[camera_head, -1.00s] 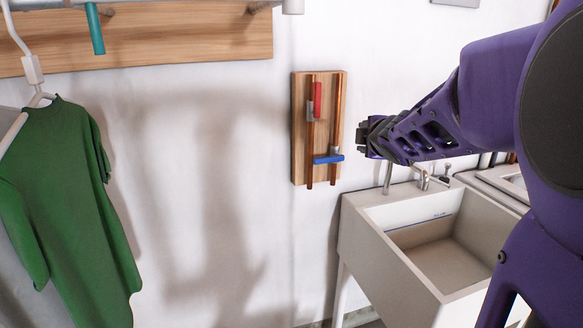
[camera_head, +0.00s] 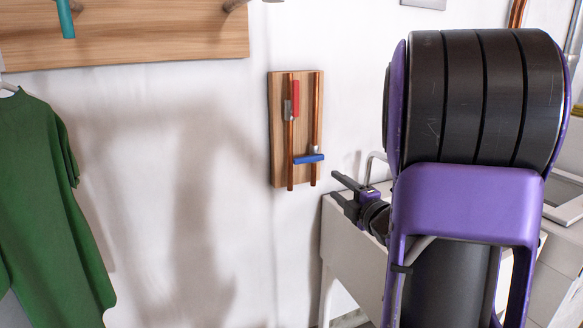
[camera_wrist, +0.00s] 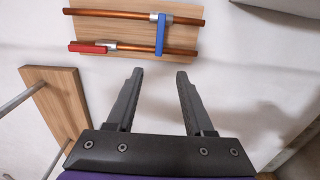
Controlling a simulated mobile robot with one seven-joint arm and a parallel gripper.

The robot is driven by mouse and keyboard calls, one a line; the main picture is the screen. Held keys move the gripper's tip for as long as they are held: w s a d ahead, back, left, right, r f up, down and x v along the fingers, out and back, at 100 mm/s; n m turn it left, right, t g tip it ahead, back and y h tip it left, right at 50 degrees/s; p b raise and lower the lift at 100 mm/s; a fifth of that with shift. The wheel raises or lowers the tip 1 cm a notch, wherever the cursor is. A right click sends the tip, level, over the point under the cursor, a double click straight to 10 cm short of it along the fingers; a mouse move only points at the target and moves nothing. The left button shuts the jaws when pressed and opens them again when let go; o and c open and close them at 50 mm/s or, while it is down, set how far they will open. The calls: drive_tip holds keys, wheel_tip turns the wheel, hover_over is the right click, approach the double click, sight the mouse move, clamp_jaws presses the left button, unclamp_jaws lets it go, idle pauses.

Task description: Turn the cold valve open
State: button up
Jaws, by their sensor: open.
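The cold valve is taken to be the blue handle (camera_head: 308,158) on the right copper pipe of a wooden board on the wall. It lies across its pipe, and it also shows in the wrist view (camera_wrist: 161,35). A red handle (camera_head: 295,97) on the left pipe lies along that pipe. My gripper (camera_head: 336,186) is open and empty, to the right of and slightly below the blue handle in the head view. In the wrist view its two fingers (camera_wrist: 160,74) point toward the board, apart from the blue handle, which lies roughly in line with the gap between them.
The wooden board (camera_head: 279,150) backs both pipes. A white sink (camera_head: 340,230) stands below right, partly hidden by my arm. A green shirt (camera_head: 45,200) hangs at left under a wooden rail (camera_head: 150,45). The wall between shirt and board is clear.

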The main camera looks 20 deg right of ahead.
sight(304, 161)
drive_tip(key=w, duration=1.7)
drive_tip(key=shift+a+f, duration=0.1)
drive_tip(key=shift+a, duration=0.2)
clamp_jaws()
idle(0.8)
